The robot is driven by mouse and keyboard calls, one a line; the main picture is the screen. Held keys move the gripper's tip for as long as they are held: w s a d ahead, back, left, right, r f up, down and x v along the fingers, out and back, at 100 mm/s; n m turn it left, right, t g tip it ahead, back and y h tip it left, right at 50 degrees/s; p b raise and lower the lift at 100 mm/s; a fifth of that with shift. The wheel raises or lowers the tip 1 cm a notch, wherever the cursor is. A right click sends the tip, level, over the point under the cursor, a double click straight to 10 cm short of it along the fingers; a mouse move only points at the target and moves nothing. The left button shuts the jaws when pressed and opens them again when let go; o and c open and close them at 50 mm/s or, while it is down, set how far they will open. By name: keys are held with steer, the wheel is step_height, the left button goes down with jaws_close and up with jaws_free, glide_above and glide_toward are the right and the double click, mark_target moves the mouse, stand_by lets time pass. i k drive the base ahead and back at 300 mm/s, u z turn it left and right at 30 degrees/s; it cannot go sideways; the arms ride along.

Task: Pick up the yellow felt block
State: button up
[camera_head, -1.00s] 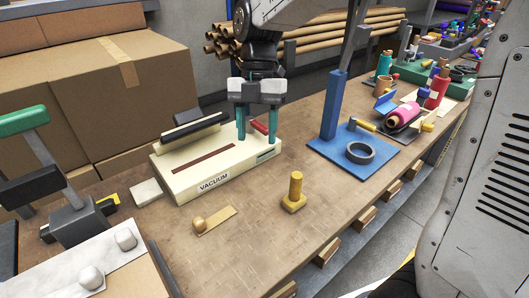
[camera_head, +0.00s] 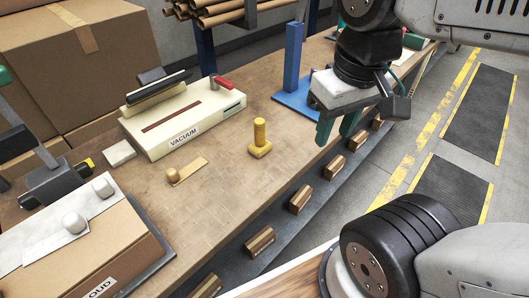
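The yellow felt block (camera_head: 260,138) stands upright on the workbench, right of the cream vacuum box. It looks like a narrow post on a wider foot. My gripper (camera_head: 334,136) hangs at the bench's front edge, to the right of the block and apart from it. Its two teal fingers point down with a gap between them, and I see nothing held there.
The cream vacuum box (camera_head: 189,122) stands behind and left of the block. A tan strip with a knob (camera_head: 187,170) lies to its left. A blue stand (camera_head: 293,62) rises behind my gripper. Wooden pieces (camera_head: 301,199) jut below the bench's front edge. Bench surface around the block is clear.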

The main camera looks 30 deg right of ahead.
mark_target(260, 147)
steer(key=k, duration=0.3)
steer(key=z, duration=1.9)
steer(key=i, duration=1.65)
steer(key=u, duration=2.65)
